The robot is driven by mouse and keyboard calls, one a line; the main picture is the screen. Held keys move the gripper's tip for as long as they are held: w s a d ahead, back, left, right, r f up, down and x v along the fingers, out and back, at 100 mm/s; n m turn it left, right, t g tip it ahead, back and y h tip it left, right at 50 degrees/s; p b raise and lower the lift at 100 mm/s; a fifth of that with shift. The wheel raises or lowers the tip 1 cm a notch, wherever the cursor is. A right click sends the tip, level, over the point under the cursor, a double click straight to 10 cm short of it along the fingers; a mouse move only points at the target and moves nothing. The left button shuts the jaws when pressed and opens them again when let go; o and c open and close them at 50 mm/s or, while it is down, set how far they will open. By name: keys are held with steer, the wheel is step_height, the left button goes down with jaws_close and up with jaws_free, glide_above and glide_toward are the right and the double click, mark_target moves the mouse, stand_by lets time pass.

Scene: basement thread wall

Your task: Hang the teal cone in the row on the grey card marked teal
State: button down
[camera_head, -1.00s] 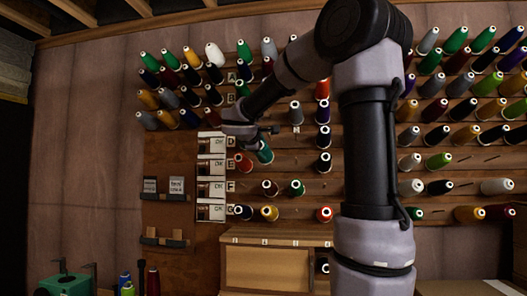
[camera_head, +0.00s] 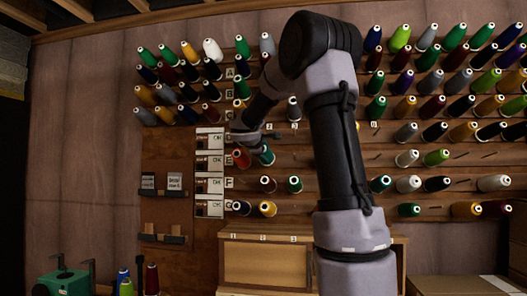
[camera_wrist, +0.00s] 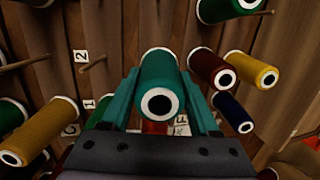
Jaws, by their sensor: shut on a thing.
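A teal cone (camera_wrist: 158,75) is held between the two teal fingers of my gripper (camera_wrist: 163,98) in the wrist view, its round end facing the camera. In the head view my gripper (camera_head: 259,144) is at the wall by the lettered rows, and the teal cone (camera_head: 266,157) shows just below it, right of a red cone (camera_head: 241,158). I cannot tell whether the cone touches a peg. Two small grey cards, a left one (camera_head: 148,181) and a right one (camera_head: 175,181), sit on the brown panel; their print is too small to read.
Dark red (camera_wrist: 210,68), yellow (camera_wrist: 253,70) and blue (camera_wrist: 233,112) cones stand close on the right in the wrist view. A bare peg (camera_wrist: 93,63) shows by the 2 label. White cards (camera_head: 209,163) line the row ends. A wooden cabinet (camera_head: 264,265) stands below.

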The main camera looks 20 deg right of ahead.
steer(key=shift+w+x, duration=0.2)
steer(key=shift+x, duration=2.05)
steer(key=shift+a+r, duration=0.1)
steer(key=shift+a, duration=0.1)
steer(key=shift+f, duration=0.3)
steer(key=shift+c, duration=0.2)
jaws_free()
